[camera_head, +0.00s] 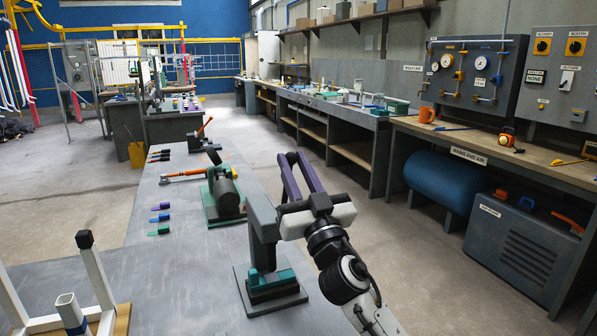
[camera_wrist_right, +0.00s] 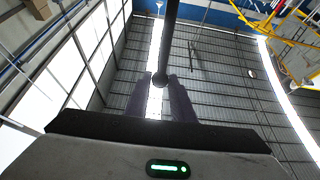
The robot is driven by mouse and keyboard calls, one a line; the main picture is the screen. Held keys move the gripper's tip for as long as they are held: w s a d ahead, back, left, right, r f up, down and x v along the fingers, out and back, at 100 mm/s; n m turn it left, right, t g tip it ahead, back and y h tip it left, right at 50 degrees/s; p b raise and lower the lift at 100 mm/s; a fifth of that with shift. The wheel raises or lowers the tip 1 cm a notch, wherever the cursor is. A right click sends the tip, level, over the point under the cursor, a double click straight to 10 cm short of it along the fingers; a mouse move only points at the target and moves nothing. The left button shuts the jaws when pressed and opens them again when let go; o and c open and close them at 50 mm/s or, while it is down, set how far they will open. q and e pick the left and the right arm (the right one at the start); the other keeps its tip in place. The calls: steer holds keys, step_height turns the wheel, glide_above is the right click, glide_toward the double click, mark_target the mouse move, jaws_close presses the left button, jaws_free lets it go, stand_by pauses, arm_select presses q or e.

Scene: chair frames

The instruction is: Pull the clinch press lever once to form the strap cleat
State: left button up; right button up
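The clinch press (camera_head: 262,215) stands on the grey bench, a grey upright with a teal block (camera_head: 272,280) on a dark base plate. My right gripper (camera_head: 291,160), with purple fingers, is above and right of the press. Its fingertips are on either side of the lever's dark ball knob (camera_head: 292,157) and appear closed on it. In the right wrist view the knob (camera_wrist_right: 160,80) sits between the fingertips (camera_wrist_right: 160,77), and the dark lever rod (camera_wrist_right: 170,35) runs upward beyond it. I cannot make out a strap in the press. My left gripper is out of view.
A green machine with a dark cylinder (camera_head: 228,195) stands behind the press on the bench. An orange-handled tool (camera_head: 183,174) and several small coloured pieces lie further left. A white frame (camera_head: 100,275) is at the front left. Floor is open right of the bench.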

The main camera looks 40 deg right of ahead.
steer(key=shift+f, duration=0.25)
steer(key=shift+c, duration=0.3)
steer(key=b+v, duration=0.3)
steer(key=v, duration=0.3)
steer(key=shift+f, duration=0.25)
steer(key=s+f+b, duration=0.3)
steer(key=shift+a+f, duration=0.3)
steer(key=shift+a, duration=0.1)
